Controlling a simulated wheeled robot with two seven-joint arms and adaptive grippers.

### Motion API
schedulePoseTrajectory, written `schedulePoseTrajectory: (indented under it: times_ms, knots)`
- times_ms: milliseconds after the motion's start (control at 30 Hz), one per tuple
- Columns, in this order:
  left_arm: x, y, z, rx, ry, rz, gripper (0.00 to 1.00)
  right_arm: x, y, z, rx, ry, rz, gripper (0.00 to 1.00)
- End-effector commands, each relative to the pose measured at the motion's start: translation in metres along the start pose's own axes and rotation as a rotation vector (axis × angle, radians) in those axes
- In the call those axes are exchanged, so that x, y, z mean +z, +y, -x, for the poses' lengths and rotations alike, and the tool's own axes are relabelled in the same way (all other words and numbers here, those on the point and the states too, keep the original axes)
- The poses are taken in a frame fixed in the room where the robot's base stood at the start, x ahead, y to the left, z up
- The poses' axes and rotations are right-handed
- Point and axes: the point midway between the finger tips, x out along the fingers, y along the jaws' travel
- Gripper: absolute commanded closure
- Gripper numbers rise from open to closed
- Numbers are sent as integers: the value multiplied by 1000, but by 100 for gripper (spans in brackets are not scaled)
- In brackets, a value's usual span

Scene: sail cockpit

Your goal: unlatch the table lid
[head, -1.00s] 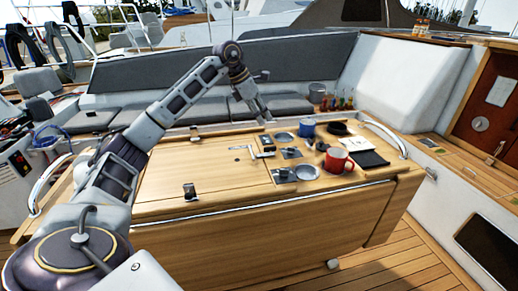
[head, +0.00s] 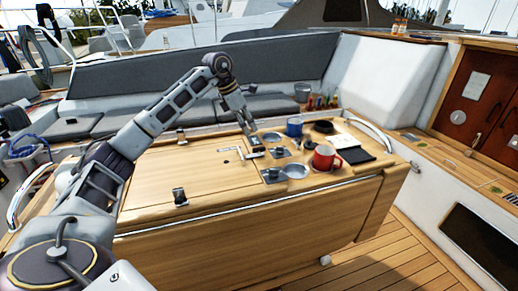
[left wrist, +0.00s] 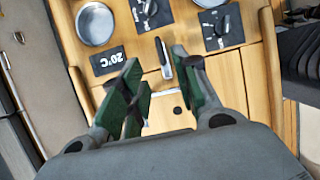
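The table lid (head: 165,170) is the flat wooden left part of the cockpit table and lies closed. Small dark-and-metal latches sit on its front edge (head: 180,197) and back edge (head: 181,134). A bright L-shaped metal handle (head: 231,155) is at its right edge. My left gripper (head: 252,143) is low over the table beside this handle. In the left wrist view its green-padded fingers (left wrist: 157,62) are apart, with a metal bar (left wrist: 163,56) between their tips. Contact cannot be told. My right gripper is in neither view.
Right of the lid are a blue mug (head: 294,127), a red mug (head: 325,158), metal dishes (head: 295,171) and a black pad (head: 356,155). A curved metal rail (head: 372,135) edges the right end.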

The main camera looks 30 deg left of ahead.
Motion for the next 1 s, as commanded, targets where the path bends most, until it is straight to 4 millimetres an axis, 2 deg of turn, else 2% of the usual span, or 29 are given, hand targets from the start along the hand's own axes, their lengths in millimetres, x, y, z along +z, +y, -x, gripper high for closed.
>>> schedulePoseTrajectory:
  times_ms: [433, 700, 1000]
  knots:
    - [-1, -1, -60, -3, 2, 0, 69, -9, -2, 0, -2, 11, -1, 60]
    - [0, -1, -94, -3, 1, 0, 69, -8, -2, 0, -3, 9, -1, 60]
    - [0, 0, -114, 0, 0, 0, 69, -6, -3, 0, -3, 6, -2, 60]
